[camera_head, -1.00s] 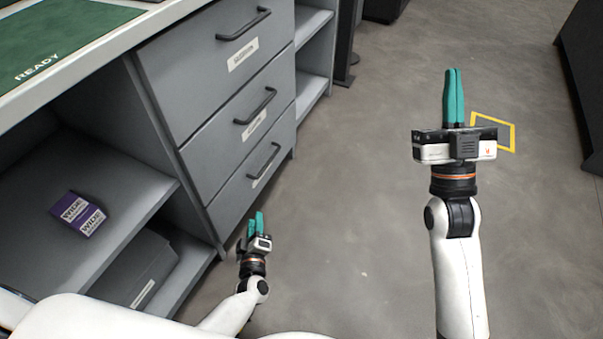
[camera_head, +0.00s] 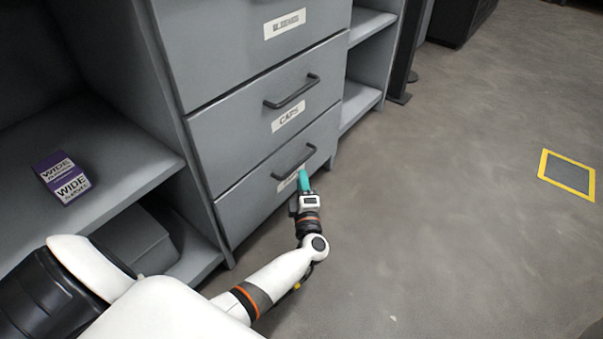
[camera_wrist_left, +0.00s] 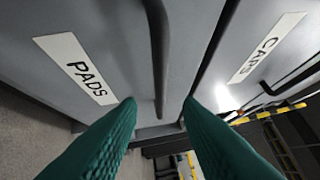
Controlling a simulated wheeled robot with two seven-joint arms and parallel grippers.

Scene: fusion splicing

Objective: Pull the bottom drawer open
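The bottom drawer (camera_head: 243,207) is the lowest grey drawer of the cabinet and looks shut, its front flush with the drawer above. Its dark bar handle (camera_head: 296,163) is just beyond my left gripper (camera_head: 304,177), which partly covers the drawer's label. In the left wrist view the label reads PADS (camera_wrist_left: 78,70). There the green fingers of my left gripper (camera_wrist_left: 160,104) are apart, with the handle (camera_wrist_left: 158,50) lined up in the gap between them. No finger visibly touches the handle. My right gripper is out of view.
The CAPS drawer (camera_head: 248,122) with its own handle (camera_head: 292,91) is directly above. Open shelves lie to the left, one holding purple-and-white boxes (camera_head: 62,178). The floor (camera_head: 430,200) in front and to the right is clear, with a yellow-edged marking (camera_head: 568,174).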

